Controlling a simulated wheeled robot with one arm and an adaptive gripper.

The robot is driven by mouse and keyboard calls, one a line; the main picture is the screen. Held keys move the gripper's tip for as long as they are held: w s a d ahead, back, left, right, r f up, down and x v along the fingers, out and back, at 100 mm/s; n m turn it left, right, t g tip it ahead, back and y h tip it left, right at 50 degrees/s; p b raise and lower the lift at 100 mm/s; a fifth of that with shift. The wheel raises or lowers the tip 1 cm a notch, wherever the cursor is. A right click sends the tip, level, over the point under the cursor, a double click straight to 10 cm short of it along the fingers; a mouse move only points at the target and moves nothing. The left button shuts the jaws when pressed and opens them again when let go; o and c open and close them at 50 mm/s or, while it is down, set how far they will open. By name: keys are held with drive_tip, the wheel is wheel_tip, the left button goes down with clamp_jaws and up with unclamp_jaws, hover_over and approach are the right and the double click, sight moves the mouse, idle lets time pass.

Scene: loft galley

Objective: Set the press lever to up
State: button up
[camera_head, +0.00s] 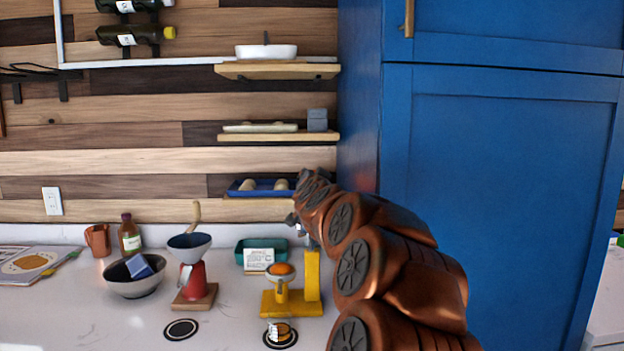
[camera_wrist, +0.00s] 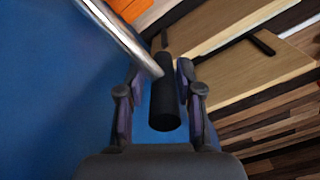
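The yellow press (camera_head: 312,278) stands on the counter, with an orange fruit half (camera_head: 281,269) on its cup. In the wrist view, the press lever shows as a shiny metal rod (camera_wrist: 120,32) ending in a black grip (camera_wrist: 165,105). My gripper (camera_head: 296,216) is above the press in the head view, and my arm hides most of the lever there. In the wrist view my gripper (camera_wrist: 161,85) has one finger on each side of the black grip. The fingers are apart, with a narrow gap showing on the left side.
A red grinder (camera_head: 193,277) with a funnel, a grey bowl (camera_head: 137,287) and a teal tray (camera_head: 250,247) with a white card stand left of the press. Shelves (camera_head: 277,137) hang behind. A tall blue cabinet (camera_head: 500,200) stands at the right.

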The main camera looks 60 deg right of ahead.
drive_tip(key=shift+o, duration=1.3)
drive_tip(key=shift+r, duration=0.1)
drive_tip(key=shift+s, duration=0.1)
drive_tip(key=v, duration=1.2)
drive_tip(key=shift+r, duration=0.1)
